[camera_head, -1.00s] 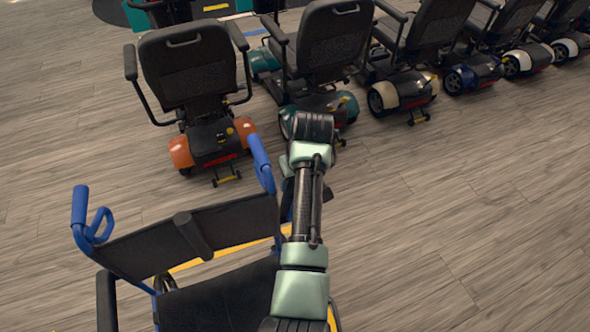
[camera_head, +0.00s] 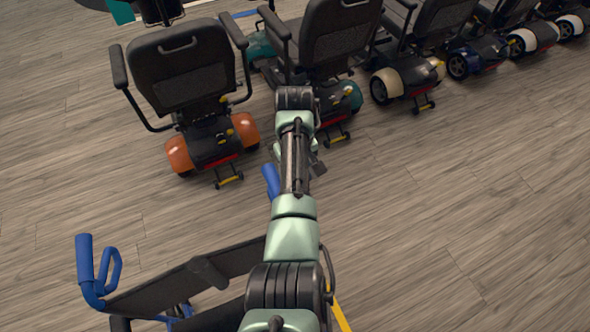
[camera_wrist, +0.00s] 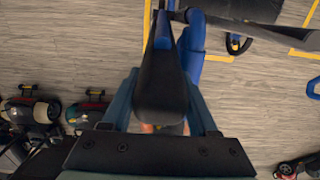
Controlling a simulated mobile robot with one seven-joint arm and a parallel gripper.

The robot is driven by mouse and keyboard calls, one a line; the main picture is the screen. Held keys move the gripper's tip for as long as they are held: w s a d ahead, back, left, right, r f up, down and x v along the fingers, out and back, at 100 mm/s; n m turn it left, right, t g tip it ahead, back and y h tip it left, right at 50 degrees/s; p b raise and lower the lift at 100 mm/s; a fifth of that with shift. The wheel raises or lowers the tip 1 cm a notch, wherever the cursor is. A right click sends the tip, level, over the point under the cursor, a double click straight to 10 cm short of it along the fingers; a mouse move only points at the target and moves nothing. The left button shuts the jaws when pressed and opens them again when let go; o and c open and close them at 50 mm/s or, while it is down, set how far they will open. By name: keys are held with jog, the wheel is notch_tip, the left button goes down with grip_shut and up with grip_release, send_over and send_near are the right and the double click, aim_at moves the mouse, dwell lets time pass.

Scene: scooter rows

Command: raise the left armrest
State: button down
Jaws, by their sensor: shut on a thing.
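In the wrist view my gripper (camera_wrist: 160,97) is shut on a long black padded armrest (camera_wrist: 160,75), one finger on each side. The armrest's wide end points towards the camera, and it looks steeply tilted. A blue tube (camera_wrist: 194,45), likely a push handle, runs just right of it. In the head view my arm hides the gripper's hold.
A row of scooters stands beyond the wheelchair, the nearest with orange fenders (camera_head: 180,153) and the one beside it with a teal fender (camera_head: 350,97). Bare wooden floor (camera_head: 450,220) lies open at the right and far left.

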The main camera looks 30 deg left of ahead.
dwell(0.3)
jog(key=shift+c, duration=0.8)
grip_release()
jog(key=shift+w+a, duration=0.1)
jog(key=r, duration=0.6)
jog(key=r+p, duration=0.1)
jog(key=r, duration=0.6)
jog(key=shift+w+a, duration=0.15)
jog(key=shift+a, duration=0.05)
